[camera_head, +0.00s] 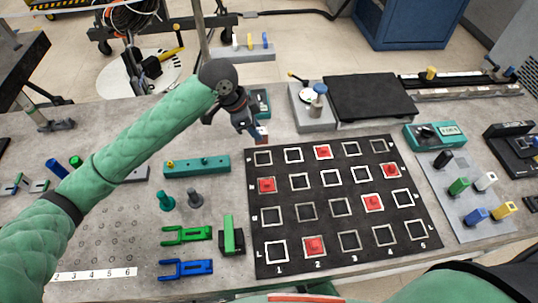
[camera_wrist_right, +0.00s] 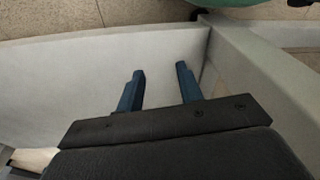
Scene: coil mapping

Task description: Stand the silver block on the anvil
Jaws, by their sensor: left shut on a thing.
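My left gripper (camera_head: 257,131) reaches in from the left and is low at the upper left corner of the black grid board (camera_head: 277,230). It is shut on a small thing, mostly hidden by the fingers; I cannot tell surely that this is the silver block. A grey stand (camera_head: 316,122) with a round blue-grey piece on it is to the right of this gripper, apart from it; it may carry the anvil, but this is unclear. My right gripper (camera_wrist_right: 160,70) shows only in the right wrist view, its two blue fingers apart with nothing between them.
Red squares lie in some of the board's cells. A teal bar (camera_head: 197,167), green fork (camera_head: 186,235) and blue fork (camera_head: 186,268) lie left of the board. A black plate (camera_head: 370,97) is right of the stand. Pegs stand on a grey panel (camera_head: 463,205) at right.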

